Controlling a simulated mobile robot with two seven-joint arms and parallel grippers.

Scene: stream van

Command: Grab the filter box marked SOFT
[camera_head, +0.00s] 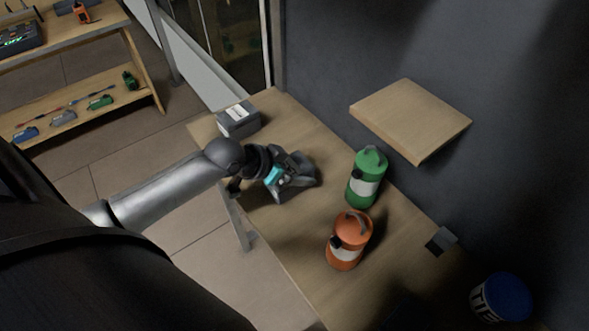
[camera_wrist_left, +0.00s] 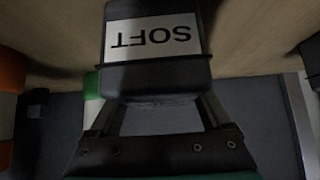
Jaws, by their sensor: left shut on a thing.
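The filter box marked SOFT (camera_wrist_left: 153,68) is dark, with a white label whose black letters appear upside down in the left wrist view. My left gripper (camera_wrist_left: 155,100) is shut on it, with a finger at each side of the box's near end. In the head view my left gripper (camera_head: 288,176) is over the wooden counter, and the dark box (camera_head: 304,182) shows partly behind it. I cannot tell whether the box touches the counter. My right gripper is not in view.
On the counter (camera_head: 290,118) stand another grey box with a pale label (camera_head: 238,120), a green canister (camera_head: 367,178) and an orange canister (camera_head: 348,241). A wooden wall shelf (camera_head: 410,115) juts out above. A blue-lidded tub (camera_head: 501,298) is at lower right.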

